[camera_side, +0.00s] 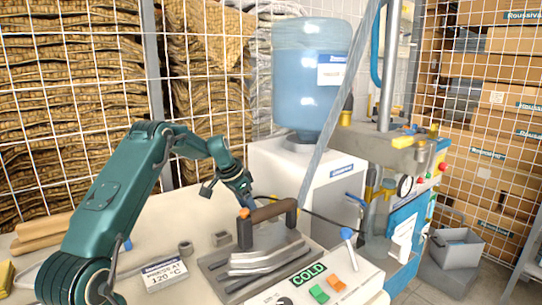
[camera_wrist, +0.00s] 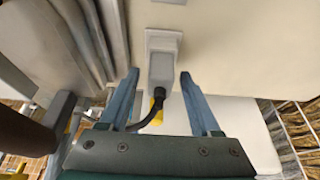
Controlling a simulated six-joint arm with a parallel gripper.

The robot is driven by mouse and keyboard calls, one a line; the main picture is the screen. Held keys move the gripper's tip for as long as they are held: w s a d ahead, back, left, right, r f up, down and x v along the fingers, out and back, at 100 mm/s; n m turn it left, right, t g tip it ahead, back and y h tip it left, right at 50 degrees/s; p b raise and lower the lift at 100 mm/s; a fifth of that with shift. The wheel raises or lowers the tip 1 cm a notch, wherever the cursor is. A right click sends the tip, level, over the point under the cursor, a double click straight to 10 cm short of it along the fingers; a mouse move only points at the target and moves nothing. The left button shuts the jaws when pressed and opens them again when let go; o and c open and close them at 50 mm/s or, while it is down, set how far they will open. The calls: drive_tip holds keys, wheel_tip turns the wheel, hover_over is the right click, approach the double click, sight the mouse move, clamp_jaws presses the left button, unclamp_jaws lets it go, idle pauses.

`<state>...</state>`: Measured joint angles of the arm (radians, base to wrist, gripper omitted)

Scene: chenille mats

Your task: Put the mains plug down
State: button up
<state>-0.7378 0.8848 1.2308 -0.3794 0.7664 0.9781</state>
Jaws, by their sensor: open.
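The mains plug (camera_wrist: 161,68) is a pale grey body with a black cable leaving its near end in the wrist view. Its far end meets a pale square block (camera_wrist: 163,40); I cannot tell whether it is seated in it. My gripper (camera_wrist: 159,76) is open, with one blue-grey finger on each side of the plug and a gap showing on both sides. In the side view my gripper (camera_side: 247,203) is low behind the press's brown handle. The plug is hidden there, but the black cable (camera_side: 318,214) runs off to the right.
A hot-press machine (camera_side: 265,262) with a brown handle (camera_side: 268,211) and a "COLD" display stands close in front of my gripper. Two small grey blocks (camera_side: 221,239) (camera_side: 185,247) lie on the pale bench. A white cabinet with a blue water bottle (camera_side: 308,80) stands behind. Wire mesh encloses the area.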

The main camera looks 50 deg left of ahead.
drive_tip(key=shift+r, duration=0.5)
drive_tip(key=v, duration=1.1)
drive_tip(key=s+d+r, duration=0.1)
drive_tip(key=d+r, duration=0.3)
drive_tip(key=d, duration=0.4)
drive_tip(key=s+d+r, duration=0.2)
drive_tip(key=s+d, duration=0.3)
drive_tip(key=d, duration=0.5)
drive_tip(key=s+d+f+t, duration=0.1)
drive_tip(key=s+d+f, duration=0.4)
drive_tip(key=s+d, duration=0.3)
drive_tip(key=s, duration=0.4)
drive_tip(key=shift+s+d, duration=0.3)
